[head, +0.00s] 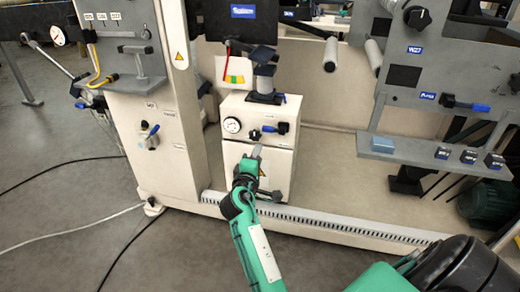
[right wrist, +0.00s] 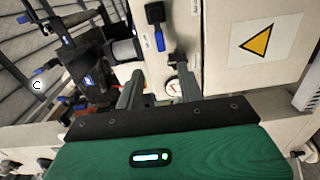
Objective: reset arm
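My right gripper (head: 252,155) is in front of a cream control box (head: 238,105) in the head view, just below its knobs. In the right wrist view the two grey fingers of the right gripper (right wrist: 160,88) stand apart with nothing between them. The round gauge (head: 232,125) of the box shows behind the gap in the right wrist view (right wrist: 172,87). Black knobs (head: 255,134) sit beside the gauge. I cannot tell whether the gripper touches the box. My left gripper is not in view.
A slotted white rail (head: 330,225) runs along the base. Cables (head: 85,237) lie on the grey floor.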

